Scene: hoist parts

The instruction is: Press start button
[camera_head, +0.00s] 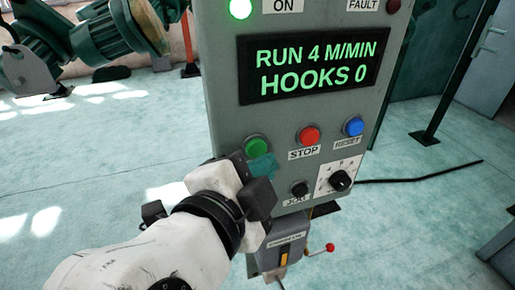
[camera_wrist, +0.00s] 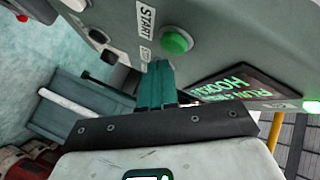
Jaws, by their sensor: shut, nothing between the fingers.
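The green start button (camera_head: 256,147) is at the left of the button row on a grey control panel (camera_head: 222,100). In the wrist view the green button (camera_wrist: 176,40) sits beside a white START label (camera_wrist: 146,18). My gripper (camera_head: 262,166) is shut and empty, its teal fingertips just below the button in the head view. In the wrist view the fingertips (camera_wrist: 159,68) are close beside the button, not over it. I cannot tell whether they touch the panel. The display (camera_head: 315,68) reads RUN 4 M/MIN, HOOKS 0. The ON lamp (camera_head: 240,9) glows green.
To the right are a red STOP button (camera_head: 308,135), a blue RESET button (camera_head: 354,126), a black JOG button (camera_head: 299,189) and a rotary knob (camera_head: 340,181). A red-tipped lever (camera_head: 329,247) projects below the panel. A black cable (camera_head: 425,178) runs right across the floor.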

